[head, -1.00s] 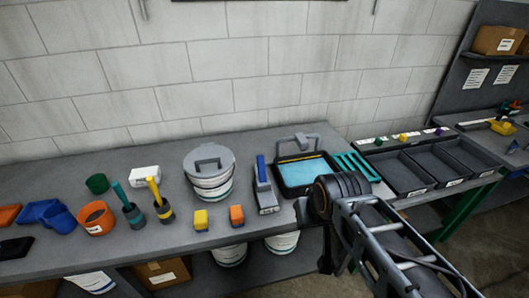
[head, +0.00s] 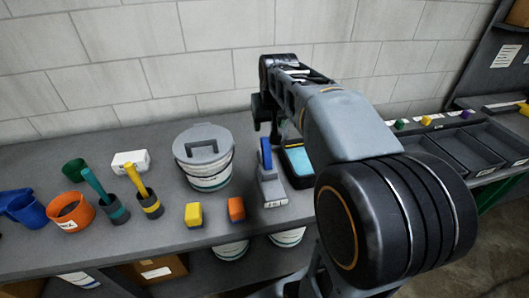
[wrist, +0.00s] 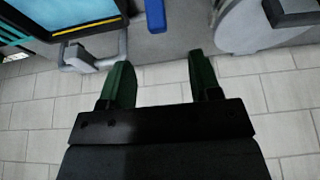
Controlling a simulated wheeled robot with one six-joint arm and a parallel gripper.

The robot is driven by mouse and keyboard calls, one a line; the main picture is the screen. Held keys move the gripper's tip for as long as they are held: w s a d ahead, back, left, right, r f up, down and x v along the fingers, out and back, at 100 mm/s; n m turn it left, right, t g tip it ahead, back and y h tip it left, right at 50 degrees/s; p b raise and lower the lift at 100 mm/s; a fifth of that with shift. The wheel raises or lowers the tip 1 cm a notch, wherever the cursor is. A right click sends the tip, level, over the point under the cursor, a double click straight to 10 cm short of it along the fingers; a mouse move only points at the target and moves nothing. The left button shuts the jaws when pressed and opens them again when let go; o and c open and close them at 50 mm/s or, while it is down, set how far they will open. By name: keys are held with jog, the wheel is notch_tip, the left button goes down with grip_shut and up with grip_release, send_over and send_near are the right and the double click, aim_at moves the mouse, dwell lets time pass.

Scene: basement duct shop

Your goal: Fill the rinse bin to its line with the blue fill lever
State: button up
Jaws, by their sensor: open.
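The blue fill lever (head: 266,153) stands up from a grey base (head: 271,188) on the bench. Its blue end (wrist: 155,16) shows in the wrist view, ahead of the gap between my fingers and apart from them. The rinse bin (head: 300,178) is a black tray right of the lever, mostly hidden by my arm. Light blue water (wrist: 75,14) and a yellow stripe inside the rim show in the wrist view. A grey spout (wrist: 78,56) is beside the bin. My gripper (wrist: 160,78) is open and empty, with green fingers, near the wall behind the lever.
A lidded white bucket (head: 205,160) stands just left of the lever. A yellow block (head: 193,214) and an orange block (head: 236,209) lie in front. Cups with brushes (head: 115,208) are at left, dark trays (head: 455,152) at right. The block wall (wrist: 60,125) is close to my gripper.

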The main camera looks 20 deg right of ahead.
aim_at(265, 143)
jog(key=x, duration=1)
jog(key=d+x, duration=0.1)
jog(key=x, duration=0.3)
jog(key=shift+w+f, duration=0.15)
jog(key=shift+w, duration=0.35)
jog(key=shift+c, duration=0.2)
grip_shut()
